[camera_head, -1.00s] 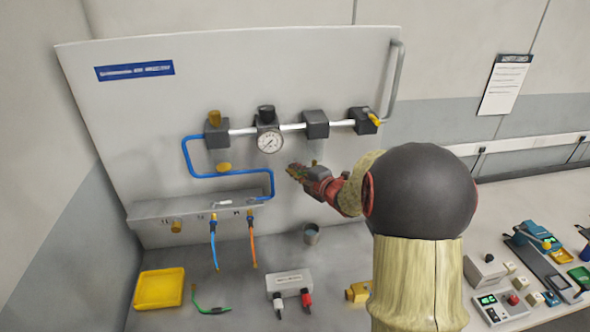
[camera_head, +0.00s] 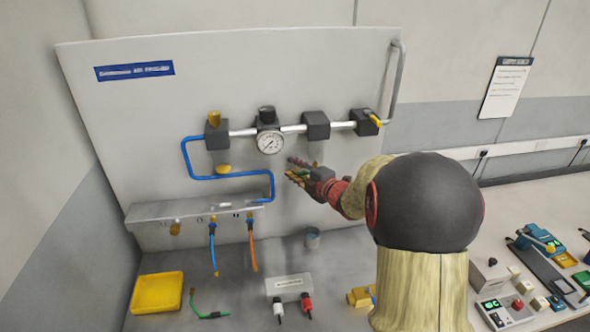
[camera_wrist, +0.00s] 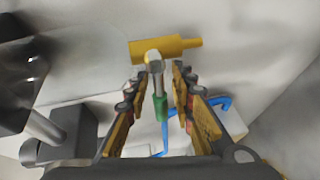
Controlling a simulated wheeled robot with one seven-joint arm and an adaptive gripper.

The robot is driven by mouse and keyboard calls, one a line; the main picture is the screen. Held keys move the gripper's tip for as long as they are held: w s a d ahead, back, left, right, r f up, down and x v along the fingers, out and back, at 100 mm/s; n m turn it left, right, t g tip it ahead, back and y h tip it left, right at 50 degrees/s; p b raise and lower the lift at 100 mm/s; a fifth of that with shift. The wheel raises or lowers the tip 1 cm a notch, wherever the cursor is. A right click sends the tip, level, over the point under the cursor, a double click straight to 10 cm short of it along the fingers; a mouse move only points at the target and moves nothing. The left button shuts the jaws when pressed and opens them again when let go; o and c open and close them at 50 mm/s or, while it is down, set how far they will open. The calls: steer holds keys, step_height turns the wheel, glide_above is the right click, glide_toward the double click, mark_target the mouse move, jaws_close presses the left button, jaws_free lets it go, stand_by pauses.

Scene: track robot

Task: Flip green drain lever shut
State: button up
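The green drain lever (camera_wrist: 160,107) shows in the wrist view, hanging from a silver nut (camera_wrist: 154,62) in front of a yellow valve body (camera_wrist: 165,48). My gripper (camera_wrist: 167,75) is open, with one finger on each side of the lever. A gap shows on both sides, so the fingers appear apart from it. In the head view my gripper (camera_head: 293,168) is in front of the panel, below and right of the gauge. The lever cannot be made out clearly there.
The panel (camera_head: 130,110) carries a round gauge (camera_head: 270,143), dark blocks on a white pipe, and a blue pipe (camera_head: 188,158) left of my gripper. A grey cup (camera_head: 312,240) stands below. A yellow tray (camera_head: 158,293) and a white box (camera_head: 288,285) sit on the bench.

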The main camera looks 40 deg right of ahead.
steer(key=s+r, duration=0.2)
steer(key=s, duration=0.9)
steer(key=shift+s+a, duration=0.3)
steer(key=shift+s, duration=0.1)
